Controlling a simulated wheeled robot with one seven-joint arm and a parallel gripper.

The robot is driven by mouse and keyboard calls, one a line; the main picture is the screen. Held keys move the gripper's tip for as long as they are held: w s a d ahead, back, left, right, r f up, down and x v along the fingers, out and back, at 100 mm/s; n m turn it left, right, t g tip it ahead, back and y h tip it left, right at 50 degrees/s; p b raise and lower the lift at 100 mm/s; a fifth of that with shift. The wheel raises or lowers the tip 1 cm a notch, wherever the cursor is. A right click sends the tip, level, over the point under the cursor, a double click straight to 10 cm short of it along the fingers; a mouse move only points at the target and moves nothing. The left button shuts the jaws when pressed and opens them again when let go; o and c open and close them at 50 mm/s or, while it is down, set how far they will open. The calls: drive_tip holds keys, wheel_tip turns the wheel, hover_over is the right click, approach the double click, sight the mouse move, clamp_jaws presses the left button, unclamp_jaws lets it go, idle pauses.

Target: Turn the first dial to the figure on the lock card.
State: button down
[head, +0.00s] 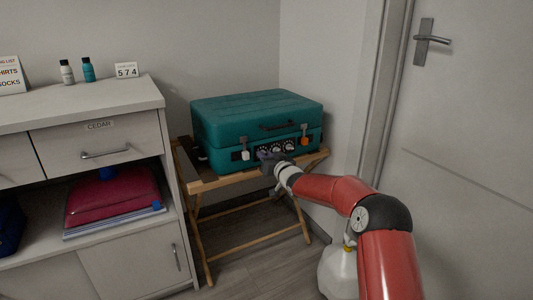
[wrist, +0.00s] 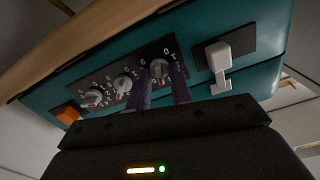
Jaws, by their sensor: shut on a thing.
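A teal case (head: 255,110) lies closed on a wooden folding stand. Its front has a dark lock plate with three dials, a white latch (head: 245,154) on the left and an orange latch (head: 304,140) on the right. My gripper (head: 263,156) is at the leftmost dial, beside the white latch. In the wrist view, which is turned over, its purple fingers (wrist: 163,85) are shut on that first dial (wrist: 160,68). The middle dial (wrist: 122,84) and third dial (wrist: 93,98) stand free. The gripped dial's exact setting is unclear. The lock card (head: 127,70) on the cabinet reads 574.
The wooden stand (head: 208,184) carries the case. The cabinet (head: 90,115) stands to the left, with a white bottle (head: 67,73) and a teal bottle (head: 88,70) on top. A red folded item (head: 112,198) lies on its shelf. A door (head: 470,130) is at the right.

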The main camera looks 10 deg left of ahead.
drive_tip(key=shift+m, duration=0.3)
drive_tip(key=c, duration=1.6)
unclamp_jaws()
drive_tip(key=shift+s+d, duration=0.1)
drive_tip(key=v, duration=0.7)
drive_tip(key=shift+s+d, duration=0.15)
drive_tip(key=shift+s, duration=0.1)
